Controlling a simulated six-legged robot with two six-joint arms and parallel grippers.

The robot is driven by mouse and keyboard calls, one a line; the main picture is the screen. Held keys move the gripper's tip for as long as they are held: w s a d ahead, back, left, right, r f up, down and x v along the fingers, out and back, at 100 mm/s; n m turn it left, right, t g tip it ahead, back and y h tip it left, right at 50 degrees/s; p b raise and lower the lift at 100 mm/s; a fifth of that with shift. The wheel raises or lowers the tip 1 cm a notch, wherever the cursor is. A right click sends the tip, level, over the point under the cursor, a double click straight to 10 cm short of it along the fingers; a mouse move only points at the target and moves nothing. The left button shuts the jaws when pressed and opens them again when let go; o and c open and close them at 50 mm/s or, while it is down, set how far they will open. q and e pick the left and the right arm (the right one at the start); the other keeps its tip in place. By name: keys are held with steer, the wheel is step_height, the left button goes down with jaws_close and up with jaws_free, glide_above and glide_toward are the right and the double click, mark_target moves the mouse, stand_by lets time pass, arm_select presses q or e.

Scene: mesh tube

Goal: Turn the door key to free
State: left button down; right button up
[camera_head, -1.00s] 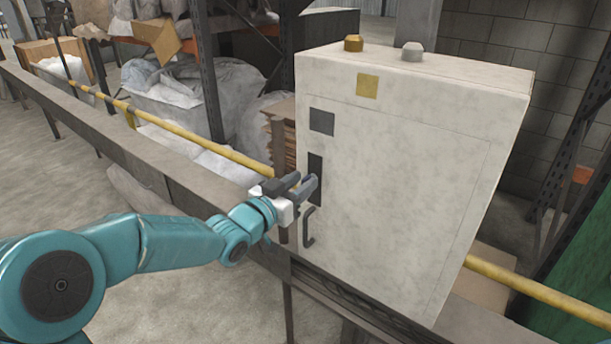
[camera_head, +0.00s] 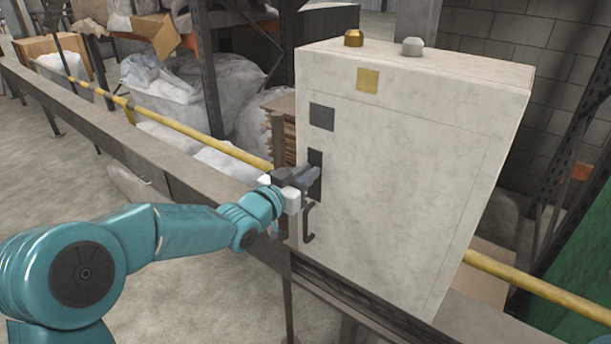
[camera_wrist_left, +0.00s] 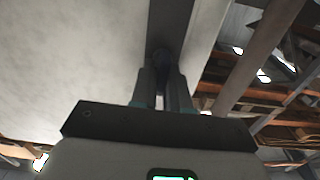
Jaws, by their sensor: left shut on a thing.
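The pale cabinet (camera_head: 400,180) stands upright, with a dark lock plate (camera_head: 315,160) near the left edge of its front. My left gripper (camera_head: 308,178) is at this plate, its fingers pointing into it. In the left wrist view the fingers (camera_wrist_left: 165,88) are shut on a small dark part, which I take to be the door key (camera_wrist_left: 162,58), in front of the dark plate (camera_wrist_left: 168,25). In the head view the key is hidden by the fingers. My right gripper is not in view.
A dark door handle (camera_head: 308,222) sits just below my left gripper. A yellow rail (camera_head: 200,135) and a grey beam (camera_head: 120,145) run behind and beside the cabinet. Two knobs, one brass (camera_head: 353,38) and one grey (camera_head: 412,46), stand on the cabinet's top.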

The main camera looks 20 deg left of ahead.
arm_select(q)
steer(key=shift+s+d+f+m+b, duration=0.1)
steer(key=shift+d+f+m+b, duration=0.1)
steer(key=shift+m+b, duration=2.6)
steer(key=shift+s+d+f+m+b, duration=0.1)
steer(key=shift+d+f+m+b, duration=0.15)
steer(key=shift+m+b, duration=2.6)
steer(key=shift+d+f+m+b, duration=0.15)
steer(key=shift+f+m+b, duration=0.05)
steer(key=shift+m+b, duration=2.6)
steer(key=shift+m, duration=0.45)
steer(key=c, duration=1.2)
jaws_free()
